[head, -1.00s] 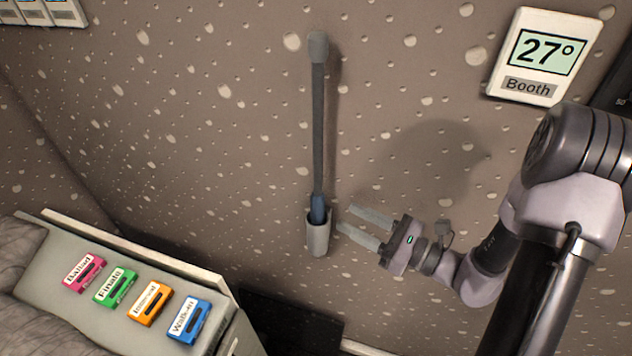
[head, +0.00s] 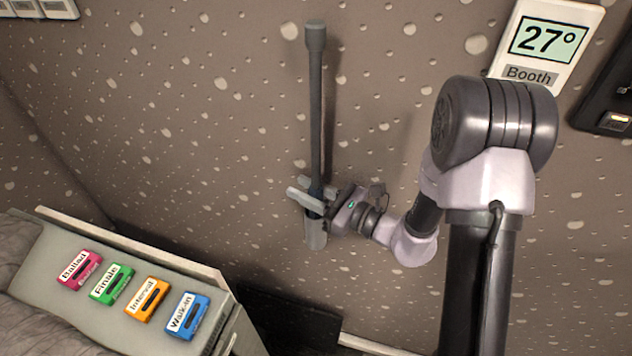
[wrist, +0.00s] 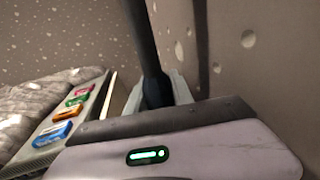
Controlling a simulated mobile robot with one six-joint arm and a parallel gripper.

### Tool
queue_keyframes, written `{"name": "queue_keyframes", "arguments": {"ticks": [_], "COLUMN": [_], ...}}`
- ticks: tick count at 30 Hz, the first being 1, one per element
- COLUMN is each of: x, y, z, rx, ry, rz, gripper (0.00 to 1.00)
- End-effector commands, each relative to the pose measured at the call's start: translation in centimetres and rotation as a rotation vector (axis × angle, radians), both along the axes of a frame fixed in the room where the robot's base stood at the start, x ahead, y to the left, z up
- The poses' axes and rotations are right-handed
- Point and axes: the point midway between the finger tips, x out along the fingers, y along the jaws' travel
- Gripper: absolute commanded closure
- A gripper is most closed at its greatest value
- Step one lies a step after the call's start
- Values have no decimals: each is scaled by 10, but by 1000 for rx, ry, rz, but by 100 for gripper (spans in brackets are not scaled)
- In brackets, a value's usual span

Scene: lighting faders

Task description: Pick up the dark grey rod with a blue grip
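The dark grey rod (head: 316,100) stands nearly upright against the wall, with a wider cap at its top. Its blue grip (head: 317,187) is at the lower end, mostly hidden by my fingers, and its bottom sits in a grey cup-shaped holder (head: 315,238) on the wall. My gripper (head: 305,192) is at the grip, just above the holder, one finger on either side of it. In the wrist view the rod (wrist: 143,40) rises between the two pale fingers (wrist: 157,92). The fingers look still apart, open around the grip; contact is hard to see.
A grey console (head: 70,315) at the lower left bears pink, green, orange and blue labelled faders. A "27° Booth" display (head: 548,45) hangs on the wall at the upper right, with a dark box (head: 607,100) beside it. The wall is close behind the rod.

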Motion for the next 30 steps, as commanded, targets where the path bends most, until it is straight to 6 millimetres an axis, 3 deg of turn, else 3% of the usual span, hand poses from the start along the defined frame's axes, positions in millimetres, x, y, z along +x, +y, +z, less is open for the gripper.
{"name": "queue_keyframes", "arguments": {"ticks": [1,3,12,16,20,30], "x": [0,0,0,0,0,0], "y": [0,0,0,0,0,0], "z": [0,0,0,11,39,135], "rx": [0,0,0,-1,-1,-1], "ry": [0,0,0,-1,-4,-4], "rz": [0,0,0,1,0,0], "gripper": [90,100,100,100,100,100]}}
